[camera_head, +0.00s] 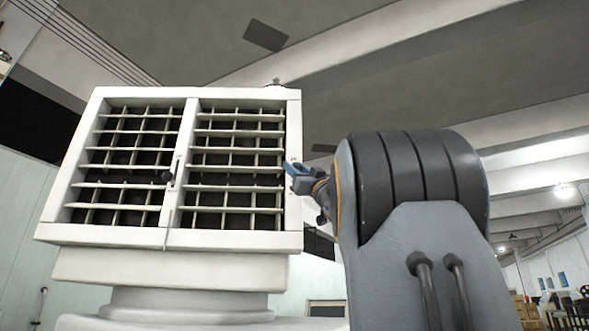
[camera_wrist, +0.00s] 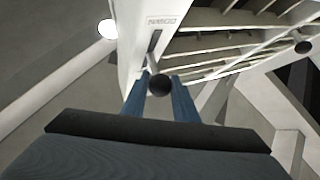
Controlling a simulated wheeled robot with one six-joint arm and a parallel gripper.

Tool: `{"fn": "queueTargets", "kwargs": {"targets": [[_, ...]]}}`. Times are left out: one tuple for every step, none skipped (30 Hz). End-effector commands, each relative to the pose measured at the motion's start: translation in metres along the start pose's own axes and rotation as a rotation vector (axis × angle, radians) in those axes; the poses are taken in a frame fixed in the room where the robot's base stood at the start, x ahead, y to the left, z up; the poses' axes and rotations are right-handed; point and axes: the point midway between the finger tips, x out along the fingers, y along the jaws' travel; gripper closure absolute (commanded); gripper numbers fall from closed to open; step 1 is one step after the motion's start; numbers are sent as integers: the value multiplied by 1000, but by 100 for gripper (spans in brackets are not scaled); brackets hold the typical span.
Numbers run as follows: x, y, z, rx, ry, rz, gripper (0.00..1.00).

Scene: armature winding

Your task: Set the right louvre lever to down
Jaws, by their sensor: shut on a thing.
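The right louvre lever (camera_wrist: 160,85) shows in the wrist view as a black ball knob on a short stem, at a dark slot in the white frame. My gripper (camera_wrist: 160,100) has its blue fingers on both sides of the knob and is shut on it. In the head view my gripper (camera_head: 293,172) is at the right edge of the white louvre housing (camera_head: 185,236), about mid-height. It hides the right lever there, and I cannot tell the lever's setting from this view.
The left louvre lever (camera_head: 167,177), with a black knob, is on the middle post; it also shows in the wrist view (camera_wrist: 303,47). Horizontal slats (camera_head: 238,142) fill both panels. A small label (camera_wrist: 162,21) sits beyond the slot. Space right of the housing is open apart from my arm.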

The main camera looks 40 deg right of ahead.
Motion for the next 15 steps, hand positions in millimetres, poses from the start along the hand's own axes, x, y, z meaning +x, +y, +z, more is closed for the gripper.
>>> {"fn": "queueTargets", "kwargs": {"targets": [[-1,0,1,0,0,0,100],[-2,0,2,0,0,0,100],[-3,-1,4,0,0,0,100],[-5,-1,5,0,0,0,100],[-6,-2,7,0,-1,1,100],[-9,-2,10,0,-1,1,100],[-12,-3,13,0,-1,0,100],[-14,-4,15,0,-1,0,100],[-17,-5,19,0,-1,0,100],[-19,-5,21,0,-1,0,100],[-22,-6,23,0,-1,0,100],[-24,-7,26,0,0,0,100],[-26,-7,27,0,-1,0,100],[-27,-7,28,0,-1,0,100],[-28,-8,29,0,-1,0,100]]}}
